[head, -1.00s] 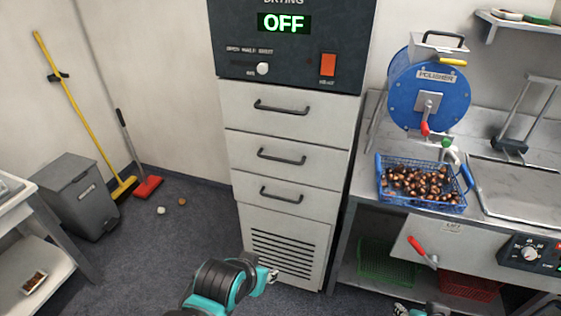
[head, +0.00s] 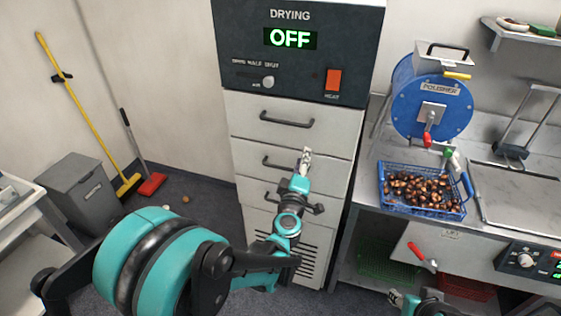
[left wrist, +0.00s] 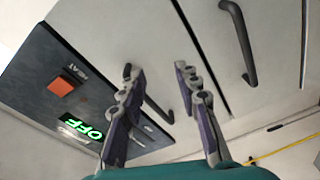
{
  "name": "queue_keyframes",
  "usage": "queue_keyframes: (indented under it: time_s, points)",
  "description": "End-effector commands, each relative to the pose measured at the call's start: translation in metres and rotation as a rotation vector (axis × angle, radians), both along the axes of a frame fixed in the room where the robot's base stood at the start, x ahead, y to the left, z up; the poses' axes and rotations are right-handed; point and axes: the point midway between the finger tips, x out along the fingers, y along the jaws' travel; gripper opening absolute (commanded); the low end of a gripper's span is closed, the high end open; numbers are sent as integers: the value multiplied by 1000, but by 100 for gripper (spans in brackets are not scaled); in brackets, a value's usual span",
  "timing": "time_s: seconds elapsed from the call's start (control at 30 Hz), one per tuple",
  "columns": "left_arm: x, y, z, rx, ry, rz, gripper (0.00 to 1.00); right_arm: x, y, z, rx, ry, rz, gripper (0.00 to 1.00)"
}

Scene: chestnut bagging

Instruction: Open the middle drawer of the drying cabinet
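The drying cabinet (head: 347,130) stands in the centre with its drawers shut. The middle drawer (head: 243,162) has a dark bar handle (head: 270,163), partly hidden by my left gripper (head: 306,158) in the head view. My left gripper is raised in front of that drawer, near the handle's right end. In the left wrist view its two fingers (left wrist: 163,103) are apart with nothing held. One drawer handle (left wrist: 158,108) shows between them, farther off; another handle (left wrist: 240,45) lies to their right. My right gripper (head: 396,299) is low at the bottom edge, its fingers too small to judge.
The top drawer handle (head: 286,120) is above; the lower drawer is partly covered by my left arm. A steel counter (head: 367,195) with a blue basket of chestnuts (head: 462,208) and a polisher (head: 405,105) stands right of the cabinet. A grey bin (head: 85,195) stands left.

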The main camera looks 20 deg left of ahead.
Motion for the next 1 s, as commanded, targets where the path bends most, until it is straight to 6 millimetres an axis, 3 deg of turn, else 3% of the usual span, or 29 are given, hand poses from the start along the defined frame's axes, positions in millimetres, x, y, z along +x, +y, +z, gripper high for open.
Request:
queue_keyframes:
  time_s: [0.2,0.33,0.47,0.8,1.0]
  points:
    - [11,33,-74,-255,89,227,32,0,0,16,0,0,0,40]
    - [8,40,-102,-318,131,286,32,0,0,19,0,0,0,40]
    - [15,44,-111,-334,141,302,32,0,0,16,0,0,0,40]
    - [64,63,-121,-333,140,300,32,0,0,6,0,0,0,40]
    - [78,68,-123,-332,139,299,32,0,0,4,0,0,0,40]
